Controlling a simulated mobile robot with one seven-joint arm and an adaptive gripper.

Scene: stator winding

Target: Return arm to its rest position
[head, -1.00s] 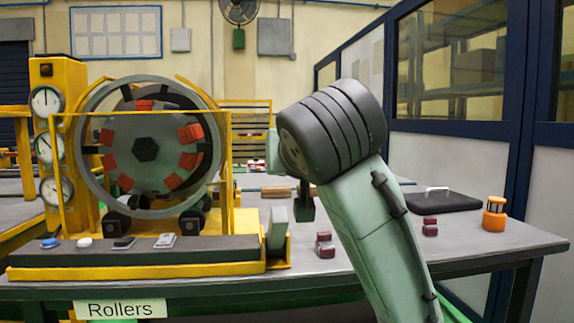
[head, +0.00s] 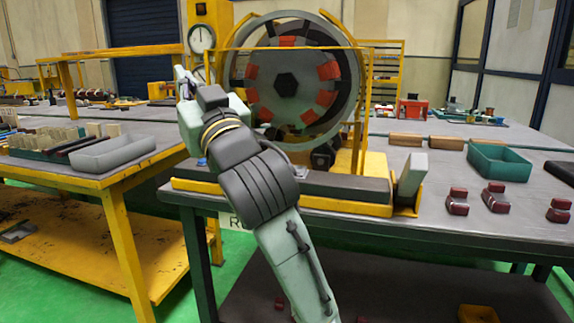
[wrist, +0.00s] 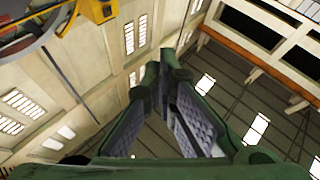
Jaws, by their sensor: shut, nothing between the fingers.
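My gripper (head: 182,82) is raised in the head view, left of the large ring-shaped stator (head: 335,105) and in front of the gauge column. It points up and to the left, apart from the stator. In the wrist view my gripper (wrist: 165,62) has its two fingers meeting at the tips, with nothing between them. The wrist view looks up toward the ceiling. My arm hides part of the roller stand and its control strip.
The roller table holds a teal tray (head: 499,161), several dark red blocks (head: 494,197) and a grey upright block (head: 412,174). A yellow-legged bench (head: 100,183) with a white tray (head: 112,152) stands at the left. Green floor shows between the tables.

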